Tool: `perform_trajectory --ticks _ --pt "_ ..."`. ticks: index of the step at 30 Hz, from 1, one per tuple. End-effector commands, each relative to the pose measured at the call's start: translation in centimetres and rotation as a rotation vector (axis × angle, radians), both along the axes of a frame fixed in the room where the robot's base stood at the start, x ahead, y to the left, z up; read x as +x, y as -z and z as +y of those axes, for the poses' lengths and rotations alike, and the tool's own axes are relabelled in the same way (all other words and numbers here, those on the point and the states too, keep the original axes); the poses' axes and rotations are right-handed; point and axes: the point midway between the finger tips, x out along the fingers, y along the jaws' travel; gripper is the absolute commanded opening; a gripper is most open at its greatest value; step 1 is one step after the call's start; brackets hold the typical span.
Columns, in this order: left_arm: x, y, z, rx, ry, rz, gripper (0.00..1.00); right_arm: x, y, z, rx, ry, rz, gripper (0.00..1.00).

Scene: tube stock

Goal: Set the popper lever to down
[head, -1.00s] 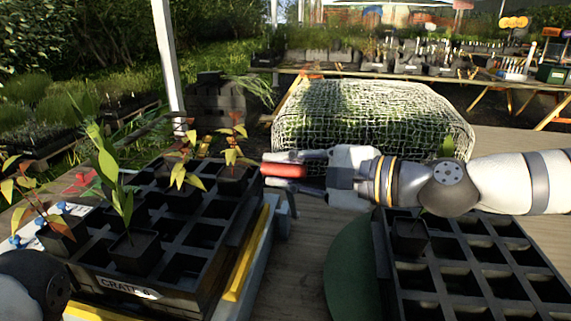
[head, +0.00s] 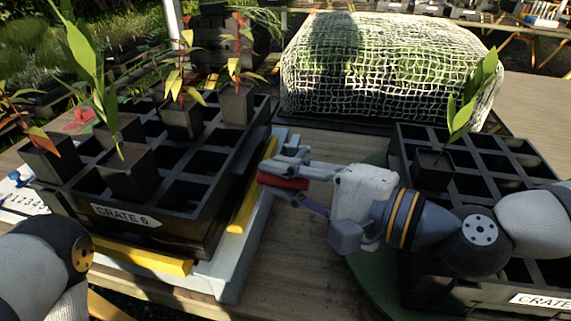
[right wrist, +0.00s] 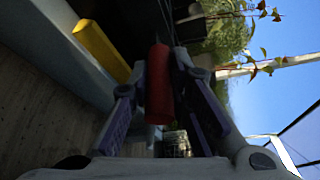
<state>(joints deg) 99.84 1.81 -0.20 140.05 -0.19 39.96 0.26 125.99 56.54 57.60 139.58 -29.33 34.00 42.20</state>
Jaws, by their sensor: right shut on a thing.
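A red handle, which I take to be the popper lever's grip (head: 283,182), is between the fingers of my right gripper (head: 285,178). In the right wrist view the red grip (right wrist: 158,85) stands between both fingers (right wrist: 158,100), which are shut on it. The popper looks to be the grey base (head: 236,272) with yellow bars (head: 251,190) under the black crate 6 (head: 185,228). The grip is beside the crate's right side; the lever's arm and pivot are hidden. My left arm shows at the lower left, its gripper out of view.
Crate 6 holds several potted plants (head: 128,178). A second black crate (head: 405,165) with a potted seedling (head: 433,170) stands at right on a green disc (head: 372,270), close to my right arm. A netted frame (head: 385,75) is behind. Bare table (head: 290,260) lies between the crates.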

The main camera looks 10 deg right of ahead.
Motion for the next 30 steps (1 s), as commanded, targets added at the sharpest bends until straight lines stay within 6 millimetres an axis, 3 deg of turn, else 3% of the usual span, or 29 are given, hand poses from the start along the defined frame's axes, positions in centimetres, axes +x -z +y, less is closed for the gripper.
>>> perform_trajectory --ticks 13,14,16,25,30 --pt "-0.1 0.1 0.0 0.0 0.0 0.002 0.4 -0.2 0.3 0.1 0.0 -0.003 0.005 0.0" --pt "-0.1 0.1 0.0 0.0 0.0 0.002 0.4 -0.2 0.3 0.1 0.0 -0.003 0.005 0.24" --pt "-0.1 0.1 0.0 0.0 0.001 0.002 0.4 -0.2 0.3 0.1 0.0 -0.002 0.004 0.38" --pt "-0.1 0.1 0.0 0.0 0.001 0.001 0.4 -0.1 0.0 0.1 0.0 -0.001 0.0 0.38" --pt "0.0 0.1 0.0 0.0 0.0 0.001 0.4 -0.1 -3.3 0.0 0.0 -0.001 -0.008 0.38"
